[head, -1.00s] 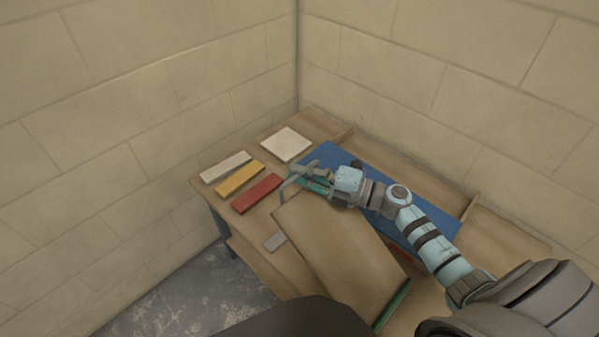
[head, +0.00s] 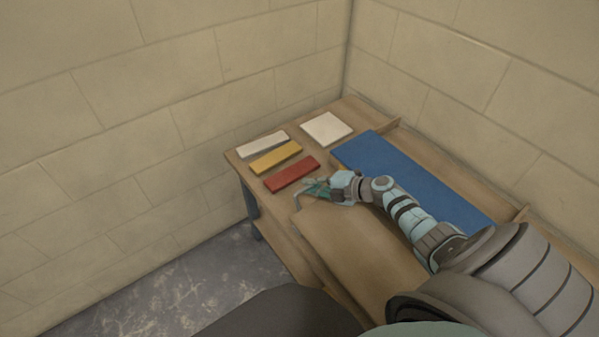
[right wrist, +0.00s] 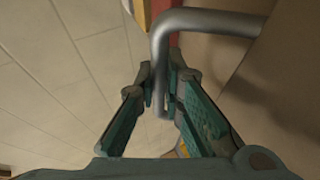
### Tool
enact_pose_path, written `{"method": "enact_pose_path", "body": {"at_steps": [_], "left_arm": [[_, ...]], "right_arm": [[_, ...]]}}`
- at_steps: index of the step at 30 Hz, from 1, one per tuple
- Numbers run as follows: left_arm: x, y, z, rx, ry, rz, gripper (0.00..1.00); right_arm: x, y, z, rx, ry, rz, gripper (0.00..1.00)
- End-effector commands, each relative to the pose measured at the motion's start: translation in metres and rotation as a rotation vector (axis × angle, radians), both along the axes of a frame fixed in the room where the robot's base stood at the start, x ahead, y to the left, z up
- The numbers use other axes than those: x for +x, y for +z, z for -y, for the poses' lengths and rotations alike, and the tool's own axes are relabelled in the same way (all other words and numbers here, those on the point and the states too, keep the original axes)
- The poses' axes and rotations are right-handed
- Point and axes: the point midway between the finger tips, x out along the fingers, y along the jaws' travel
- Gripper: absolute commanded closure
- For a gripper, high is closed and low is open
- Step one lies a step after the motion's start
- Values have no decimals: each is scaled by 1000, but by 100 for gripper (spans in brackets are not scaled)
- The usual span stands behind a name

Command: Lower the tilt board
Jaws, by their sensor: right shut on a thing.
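The tilt board (head: 345,245) is a plain brown wooden panel at the front of the wooden bench. It looks flat or nearly flat; I cannot tell whether it rests fully on what is under it. Its bent grey metal handle (head: 297,200) is at its far left corner. In the right wrist view the handle (right wrist: 190,20) runs down between my fingers, with the board (right wrist: 285,85) to its right. My right gripper (head: 314,190) is shut on the handle, and its fingers (right wrist: 161,92) show on both sides of the bar. My left gripper is not in view.
Red (head: 291,175), yellow (head: 275,157) and whitish (head: 263,144) bars and a cream square tile (head: 326,128) lie at the bench's far left. A blue panel (head: 410,180) lies behind my right arm. Block walls (head: 200,90) close in the back and left.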

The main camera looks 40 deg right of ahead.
Motion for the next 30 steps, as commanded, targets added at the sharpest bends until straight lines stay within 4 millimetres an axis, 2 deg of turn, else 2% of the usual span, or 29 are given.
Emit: {"method": "enact_pose_path", "body": {"at_steps": [1,4,18,19,22,30], "left_arm": [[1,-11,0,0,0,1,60],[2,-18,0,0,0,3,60],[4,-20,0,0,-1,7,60],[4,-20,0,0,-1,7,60],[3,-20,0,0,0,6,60],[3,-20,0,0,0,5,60]], "right_arm": [[-1,-14,2,1,-4,-3,100],[0,-22,3,0,-6,-2,100],[-1,-29,1,-2,-2,-9,100],[-1,-29,1,-2,-1,-10,88],[-1,-29,1,-2,-1,-8,72],[1,-26,1,-2,-2,-2,70]]}}
